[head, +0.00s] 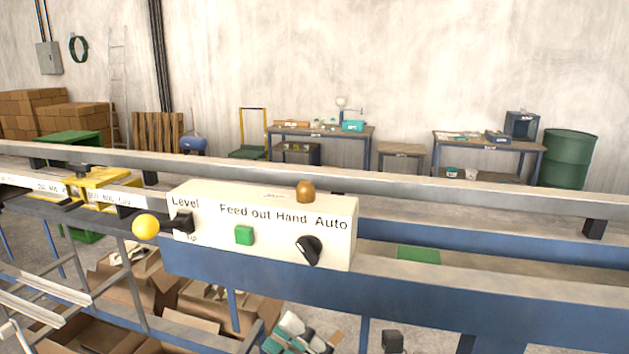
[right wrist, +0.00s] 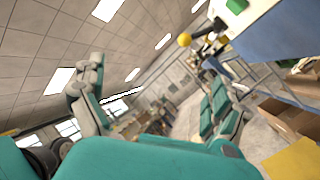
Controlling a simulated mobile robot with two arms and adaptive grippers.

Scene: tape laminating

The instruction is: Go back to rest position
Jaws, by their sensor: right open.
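My right gripper (head: 308,338) shows at the bottom of the head view, teal and grey, below the control box. In the right wrist view its two fingers (right wrist: 152,100) are spread wide with nothing between them. The white control box (head: 275,222) carries a green button (head: 244,235), a black selector knob (head: 308,249), a brown dome (head: 306,191) and a yellow ball lever (head: 146,226) on its left side. The gripper is apart from all of these. The yellow ball (right wrist: 184,39) also shows at the top of the right wrist view. My left gripper is out of view.
A long grey and blue machine rail (head: 480,284) crosses the head view behind and beside the box. Open cardboard boxes (head: 120,290) stand below it at left. Workbenches (head: 320,132) and a green drum (head: 567,158) are far off by the wall.

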